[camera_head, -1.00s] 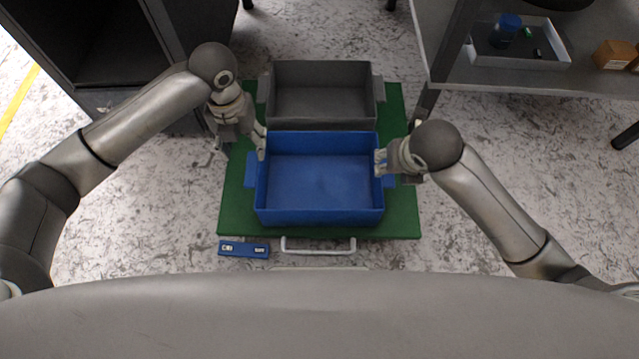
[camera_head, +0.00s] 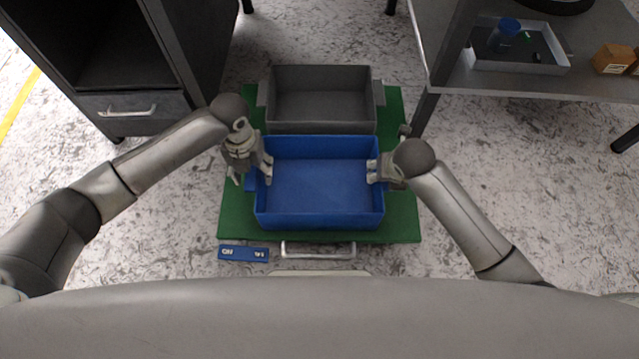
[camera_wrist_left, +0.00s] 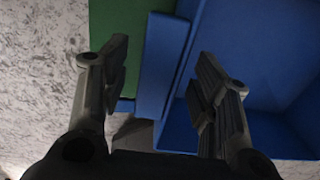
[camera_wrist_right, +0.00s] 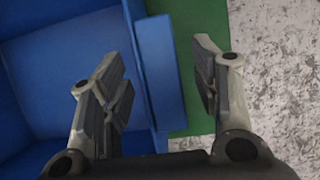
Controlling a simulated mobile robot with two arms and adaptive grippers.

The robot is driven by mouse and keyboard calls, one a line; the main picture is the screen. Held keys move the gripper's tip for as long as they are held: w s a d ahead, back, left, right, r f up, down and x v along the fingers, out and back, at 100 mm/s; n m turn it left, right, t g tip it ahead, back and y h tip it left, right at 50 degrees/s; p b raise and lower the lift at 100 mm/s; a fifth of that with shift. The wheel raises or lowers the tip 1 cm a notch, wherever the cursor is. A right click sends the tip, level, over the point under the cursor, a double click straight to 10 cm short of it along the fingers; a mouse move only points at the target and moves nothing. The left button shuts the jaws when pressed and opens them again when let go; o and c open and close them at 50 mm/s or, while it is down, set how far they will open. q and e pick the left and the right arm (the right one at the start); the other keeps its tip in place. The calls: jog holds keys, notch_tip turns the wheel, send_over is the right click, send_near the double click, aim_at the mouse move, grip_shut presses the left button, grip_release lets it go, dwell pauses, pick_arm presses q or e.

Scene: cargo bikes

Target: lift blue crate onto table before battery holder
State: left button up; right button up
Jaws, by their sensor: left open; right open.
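An empty blue crate (camera_head: 320,217) sits on a green board (camera_head: 402,222) on the floor, in front of a grey crate. My left gripper (camera_head: 254,180) is at its left side, open. In the left wrist view the fingers stand on either side of the crate's left wall and handle flange (camera_wrist_left: 165,65). My right gripper (camera_head: 382,173) is at its right side, open. In the right wrist view the fingers straddle the right wall and flange (camera_wrist_right: 162,70). I cannot tell whether any finger touches the crate. The battery holder is not clearly identifiable.
The empty grey crate (camera_head: 320,130) stands just behind. A shelf table (camera_head: 455,85) at right carries a grey tray (camera_head: 530,68) and cardboard box (camera_head: 614,56). A dark cabinet (camera_head: 140,103) stands at left. A blue labelled bar (camera_head: 243,254) and a handle (camera_head: 318,250) are at the front.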

pick_arm(q)
jog(key=shift+f, duration=0.35)
pick_arm(e)
jog(key=shift+w+f, duration=0.1)
jog(key=shift+f, duration=0.2)
pick_arm(q)
jog(key=c, duration=1.2)
pick_arm(e)
jog(key=c, duration=1.2)
pick_arm(q)
grip_shut()
pick_arm(e)
grip_shut()
pick_arm(q)
jog(key=shift+r, duration=0.1)
pick_arm(e)
jog(key=shift+w+r, duration=0.1)
